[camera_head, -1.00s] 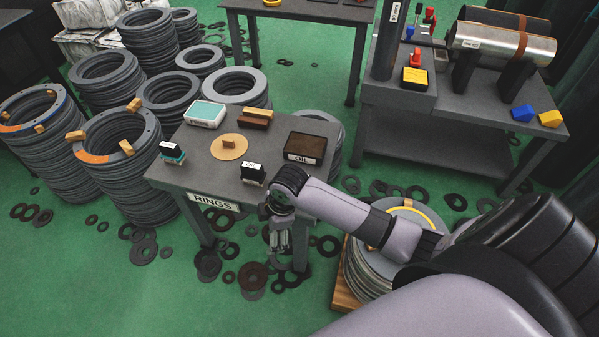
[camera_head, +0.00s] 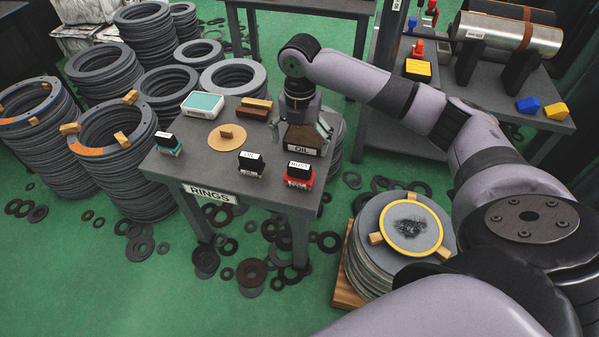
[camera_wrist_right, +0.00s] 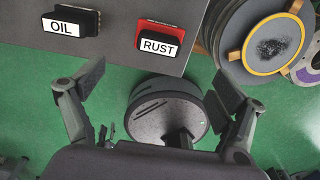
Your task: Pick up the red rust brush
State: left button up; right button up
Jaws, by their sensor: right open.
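The red rust brush (camera_head: 299,175), with a black handle and a white RUST label, stands at the table's front right corner. In the right wrist view the brush (camera_wrist_right: 158,38) lies beyond the fingertips, near the table edge. My left gripper is not in view.
The black OIL brush (camera_head: 251,164) stands left of the rust brush. A teal brush (camera_head: 168,144) is at the table's left. A ring stack with a yellow-rimmed top (camera_head: 381,237) stands to the right. Loose rings lie on the green floor.

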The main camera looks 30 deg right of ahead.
aim_at(300, 166)
notch_tip(300, 166, down, 7)
jog(key=shift+r+b, duration=0.1)
jog(key=shift+b, duration=0.55)
jog(key=shift+f+b, duration=0.3)
jog(key=shift+f, duration=0.85)
jog(key=shift+w+f+b, duration=0.1)
jog(key=shift+f+b, duration=0.45)
jog(key=shift+f, duration=1.45)
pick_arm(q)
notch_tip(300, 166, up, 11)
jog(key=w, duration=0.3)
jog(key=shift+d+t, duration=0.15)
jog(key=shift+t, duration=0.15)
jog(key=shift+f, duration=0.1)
pick_arm(e)
jog(key=shift+c, duration=0.2)
jog(key=c, duration=1.3)
jog(key=shift+r, duration=0.1)
